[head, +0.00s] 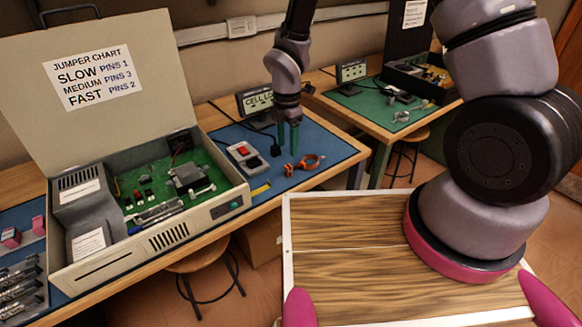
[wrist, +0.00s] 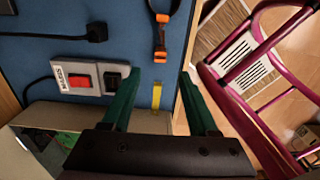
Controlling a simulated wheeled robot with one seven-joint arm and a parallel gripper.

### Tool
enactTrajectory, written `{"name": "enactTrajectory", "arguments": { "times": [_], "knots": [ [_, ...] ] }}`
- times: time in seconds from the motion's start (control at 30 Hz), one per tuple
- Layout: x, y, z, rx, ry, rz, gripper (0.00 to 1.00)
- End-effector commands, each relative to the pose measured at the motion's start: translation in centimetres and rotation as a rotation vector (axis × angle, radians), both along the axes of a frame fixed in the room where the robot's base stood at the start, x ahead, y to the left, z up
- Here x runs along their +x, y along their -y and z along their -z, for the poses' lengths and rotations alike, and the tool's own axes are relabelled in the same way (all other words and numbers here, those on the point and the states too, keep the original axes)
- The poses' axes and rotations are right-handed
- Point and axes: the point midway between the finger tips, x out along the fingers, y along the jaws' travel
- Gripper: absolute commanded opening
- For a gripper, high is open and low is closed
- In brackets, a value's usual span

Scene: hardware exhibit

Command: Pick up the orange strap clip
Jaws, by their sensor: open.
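The orange strap clip (head: 301,166) lies on the blue mat of the workbench, just right of my gripper's fingers in the head view. In the wrist view the orange strap clip (wrist: 161,19) is at the top centre, with an orange end towards me and a dark strap part cut off by the frame edge. My gripper (head: 287,149) points down over the mat with green fingers. In the wrist view my gripper (wrist: 158,82) is open and empty, its fingers apart, with the clip beyond the tips rather than between them.
A switch box (head: 245,158) with red and black rockers lies left of my gripper. A yellow strip (wrist: 156,96) shows between the fingers. An open computer case (head: 150,200) stands left. A small display (head: 254,102) stands behind. The mat right of the clip is clear.

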Motion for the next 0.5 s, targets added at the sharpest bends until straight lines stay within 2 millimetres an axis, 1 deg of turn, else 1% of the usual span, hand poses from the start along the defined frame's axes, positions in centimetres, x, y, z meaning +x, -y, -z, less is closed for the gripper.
{"name": "enactTrajectory", "arguments": {
  "times": [0.03, 0.13, 0.2, 0.37, 0.5],
  "knots": [
    [-0.1, 0.1, 0.9, -0.003, -0.003, 0.0, 0.6],
    [-0.1, 0.1, 2.5, -0.003, -0.003, 0.002, 0.6],
    [-0.1, 0.1, 3.4, -0.003, -0.002, 0.003, 0.6],
    [0.0, 0.1, 4.4, -0.001, 0.0, 0.004, 0.6],
    [0.0, 0.2, 6.3, -0.003, -0.001, 0.006, 0.6]
  ]
}}
